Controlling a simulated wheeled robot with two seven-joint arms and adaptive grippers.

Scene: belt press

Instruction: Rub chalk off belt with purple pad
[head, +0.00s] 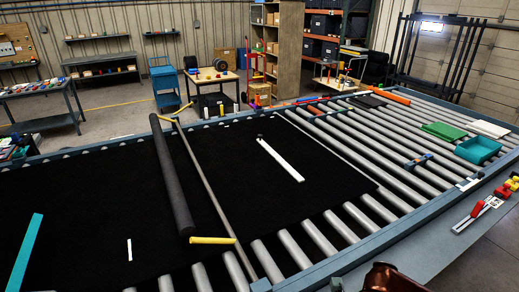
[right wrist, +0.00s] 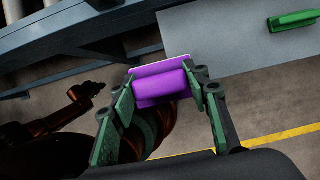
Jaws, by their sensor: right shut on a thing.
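The purple pad (right wrist: 163,88) is between the green-padded fingers of my right gripper (right wrist: 165,80) in the right wrist view. The gripper is shut on it, beside a pale grey surface and above the floor. The pad is not visible in the head view. The black belt (head: 90,205) lies flat across the roller frame in the head view. A short white mark (head: 129,249), possibly chalk, is on its near left part. A longer white strip (head: 281,160) lies on its right part; I cannot tell if it is chalk. My left gripper is not in view.
A dark roller bar with yellow handles (head: 172,180) and a thin metal rod (head: 210,187) cross the belt. A teal strip (head: 25,255) lies at left. A teal tray (head: 478,150) and a green block (head: 444,131) sit on the rollers at right. Red clamps (head: 477,209) are on the near ledge.

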